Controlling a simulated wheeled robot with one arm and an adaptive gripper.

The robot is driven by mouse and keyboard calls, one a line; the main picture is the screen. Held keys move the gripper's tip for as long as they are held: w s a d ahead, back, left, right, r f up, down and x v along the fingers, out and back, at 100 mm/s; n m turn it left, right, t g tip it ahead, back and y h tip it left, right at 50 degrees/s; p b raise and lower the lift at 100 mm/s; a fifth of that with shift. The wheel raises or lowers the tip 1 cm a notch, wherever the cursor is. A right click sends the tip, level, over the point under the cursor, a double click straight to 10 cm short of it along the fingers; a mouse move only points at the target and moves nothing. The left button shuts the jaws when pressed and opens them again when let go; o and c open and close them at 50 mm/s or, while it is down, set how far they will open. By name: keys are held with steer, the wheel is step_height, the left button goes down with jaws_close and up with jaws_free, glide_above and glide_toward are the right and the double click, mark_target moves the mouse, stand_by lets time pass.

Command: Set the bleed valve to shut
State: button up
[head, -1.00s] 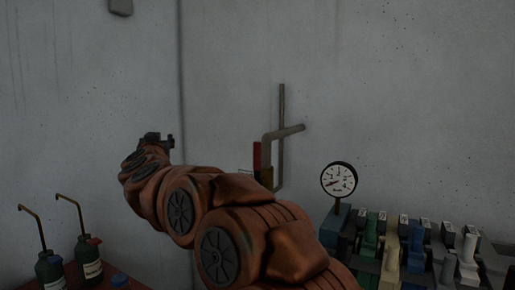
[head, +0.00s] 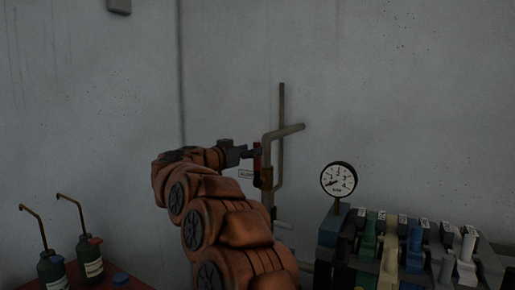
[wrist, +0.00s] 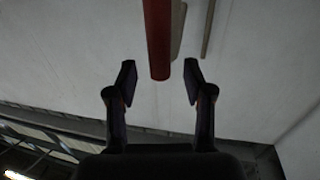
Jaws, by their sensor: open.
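The bleed valve has a red lever (head: 257,164) that stands upright beside a bent pipe (head: 267,155), with a brass-coloured body (head: 267,178) at its lower end. My gripper (head: 250,154) is at the lever's left side in the head view and partly covers it. In the wrist view the red lever (wrist: 158,40) reaches down between the two spread fingers (wrist: 160,82), with a gap on each side. The gripper is open. No contact with the lever shows.
A pressure gauge (head: 338,180) stands right of the pipe, above a block of several coloured levers (head: 415,245). Two dark bottles with bent spouts (head: 90,256) stand at lower left. The wall is close behind.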

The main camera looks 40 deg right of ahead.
mark_target(257, 168)
steer(key=shift+w+d+p, duration=0.15)
steer(key=shift+d, duration=0.85)
steer(key=shift+w+d+p, duration=0.1)
steer(key=shift+d+p, duration=0.05)
steer(key=shift+d, duration=0.8)
jaws_close()
